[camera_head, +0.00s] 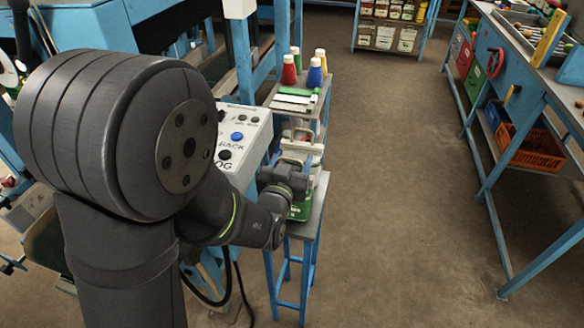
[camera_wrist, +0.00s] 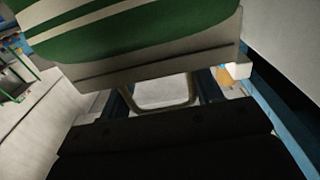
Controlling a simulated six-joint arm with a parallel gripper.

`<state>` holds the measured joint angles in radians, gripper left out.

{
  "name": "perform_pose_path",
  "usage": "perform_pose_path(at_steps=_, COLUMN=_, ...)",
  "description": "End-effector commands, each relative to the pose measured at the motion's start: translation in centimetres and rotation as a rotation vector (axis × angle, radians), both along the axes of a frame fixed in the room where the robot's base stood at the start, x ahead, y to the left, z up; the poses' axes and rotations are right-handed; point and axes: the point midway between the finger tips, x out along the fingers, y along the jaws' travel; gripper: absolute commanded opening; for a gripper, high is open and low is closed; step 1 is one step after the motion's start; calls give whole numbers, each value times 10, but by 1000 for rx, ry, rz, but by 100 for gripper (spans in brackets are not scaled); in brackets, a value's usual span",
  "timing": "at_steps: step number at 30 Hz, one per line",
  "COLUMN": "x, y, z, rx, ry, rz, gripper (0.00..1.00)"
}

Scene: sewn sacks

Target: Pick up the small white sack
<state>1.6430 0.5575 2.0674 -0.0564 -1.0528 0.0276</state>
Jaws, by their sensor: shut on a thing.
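A white sack with green printing (camera_wrist: 130,35) fills the top of the wrist view, with a pale stitched hem along its lower edge. My gripper (camera_wrist: 165,98) is right at this hem and shut on the sack. The exact grip is hard to see because the dark gripper body covers the bottom of the picture. In the head view my gripper (camera_head: 290,190) is at the small blue-legged stand, and a green and white part of the sack (camera_head: 300,210) shows just below it. My arm and gripper hide the rest of the sack.
The stand's grey top (camera_head: 318,205) is narrow. Behind it is a shelf (camera_head: 322,95) with several thread cones. A white control box (camera_head: 240,140) with buttons stands close on the left. A workbench with an orange crate (camera_head: 535,150) is at the right. Open floor lies between.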

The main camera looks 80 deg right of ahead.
Motion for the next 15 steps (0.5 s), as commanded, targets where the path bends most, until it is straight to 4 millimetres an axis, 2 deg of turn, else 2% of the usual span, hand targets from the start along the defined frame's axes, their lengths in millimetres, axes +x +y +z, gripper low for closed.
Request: perform_pose_path(at_steps=15, x=0, y=0, z=75, rx=-9, ry=0, rz=0, gripper=0)
